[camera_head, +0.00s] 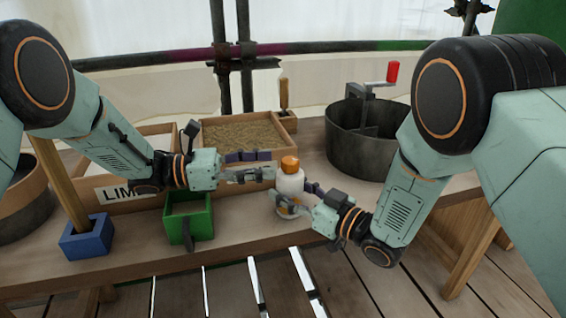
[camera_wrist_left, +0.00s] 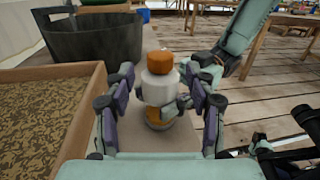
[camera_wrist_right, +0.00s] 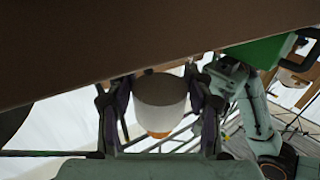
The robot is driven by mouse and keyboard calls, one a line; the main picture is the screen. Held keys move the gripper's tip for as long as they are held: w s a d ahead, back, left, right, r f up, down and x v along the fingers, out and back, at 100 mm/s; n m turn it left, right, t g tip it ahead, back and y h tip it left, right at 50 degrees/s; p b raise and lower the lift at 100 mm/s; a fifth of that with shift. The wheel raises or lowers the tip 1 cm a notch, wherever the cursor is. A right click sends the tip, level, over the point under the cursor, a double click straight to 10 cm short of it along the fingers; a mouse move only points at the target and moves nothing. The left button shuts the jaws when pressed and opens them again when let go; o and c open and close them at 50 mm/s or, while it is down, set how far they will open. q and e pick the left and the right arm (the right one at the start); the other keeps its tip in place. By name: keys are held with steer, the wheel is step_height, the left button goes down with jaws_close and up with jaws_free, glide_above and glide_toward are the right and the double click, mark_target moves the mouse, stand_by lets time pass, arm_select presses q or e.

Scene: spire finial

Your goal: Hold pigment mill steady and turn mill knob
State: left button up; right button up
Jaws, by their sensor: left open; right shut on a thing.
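The pigment mill (camera_head: 290,184) is a white cylinder standing upright on the workbench, with an orange mill knob (camera_head: 290,163) on top. In the left wrist view the white body (camera_wrist_left: 158,90) has an orange band low down, and the orange knob (camera_wrist_left: 160,62) is clear of any finger. My right gripper (camera_head: 284,204) is shut on the mill's lower body; the right wrist view shows the white mill (camera_wrist_right: 160,97) between its fingers. My left gripper (camera_head: 268,174) is open at the mill's left side. Its fingers (camera_wrist_left: 160,108) spread to either side of the mill, apart from the knob.
A wooden tray of sand (camera_head: 240,135) stands behind the mill. A dark round tub (camera_head: 360,150) with a red-handled crank (camera_head: 392,72) is at back right. A green box (camera_head: 188,215) and a blue block (camera_head: 87,238) holding a wooden shaft stand to the left.

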arm_select(q)
steer(key=a, duration=0.4)
steer(key=s+a, duration=0.1)
steer(key=a, duration=0.1)
steer(key=shift+d, duration=0.1)
steer(key=s+d+r+n+t, duration=0.1)
steer(key=d+r+t, duration=0.15)
steer(key=r, duration=0.25)
steer(key=s+d+r+t, duration=0.1)
steer(key=d+r, duration=0.2)
steer(key=r, duration=0.2)
steer(key=n+t+y, duration=0.2)
glide_toward(283, 167)
steer(key=x, duration=1)
steer(key=shift+w+d, duration=0.1)
steer(key=shift+x, duration=0.75)
